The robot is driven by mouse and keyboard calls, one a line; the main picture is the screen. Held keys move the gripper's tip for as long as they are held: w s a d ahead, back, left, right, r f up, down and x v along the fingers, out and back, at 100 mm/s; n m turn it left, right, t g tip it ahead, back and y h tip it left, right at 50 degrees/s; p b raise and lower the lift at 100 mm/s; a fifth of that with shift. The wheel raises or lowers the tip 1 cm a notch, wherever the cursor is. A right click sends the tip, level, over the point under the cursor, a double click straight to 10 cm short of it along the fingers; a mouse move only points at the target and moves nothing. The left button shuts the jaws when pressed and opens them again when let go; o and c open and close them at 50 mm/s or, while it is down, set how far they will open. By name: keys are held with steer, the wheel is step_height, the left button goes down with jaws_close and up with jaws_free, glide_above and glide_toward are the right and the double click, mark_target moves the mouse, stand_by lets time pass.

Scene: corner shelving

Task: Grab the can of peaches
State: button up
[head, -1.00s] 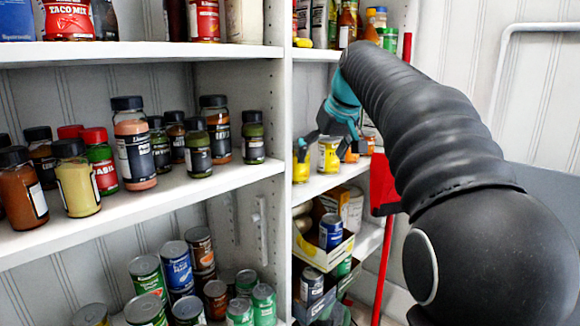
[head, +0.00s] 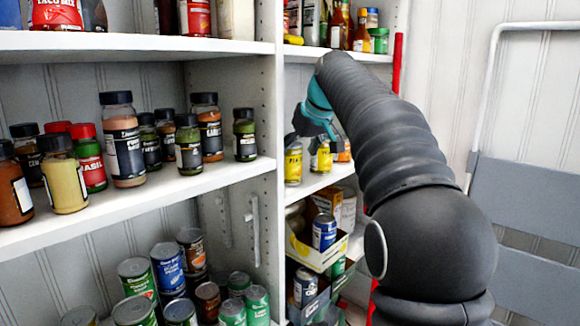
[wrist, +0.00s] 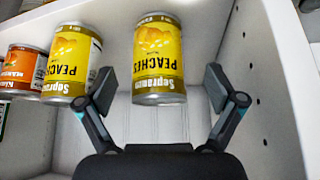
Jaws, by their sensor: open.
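In the wrist view, a yellow can of peaches (wrist: 159,62) stands ahead of my open gripper (wrist: 158,88), between the lines of its two fingers. It appears upside down in that view. A second yellow peaches can (wrist: 70,65) stands to its left, close to the left finger. In the head view, my gripper (head: 309,143) is at the middle shelf of the right unit, in front of the yellow cans. One yellow can (head: 293,164) shows at left and another (head: 321,158) shows partly behind the gripper. I see nothing held between the fingers.
An orange-labelled can (wrist: 24,70) stands beyond the second peaches can. The shelf's side panel (wrist: 265,85) is close to the right finger. In the head view, a white upright (head: 265,230) divides the shelves, and cartons and cans (head: 324,232) fill the shelf below.

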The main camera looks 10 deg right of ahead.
mark_target(290, 166)
steer(key=shift+b+x, duration=0.45)
steer(key=shift+x, duration=2.25)
steer(key=c, duration=1.5)
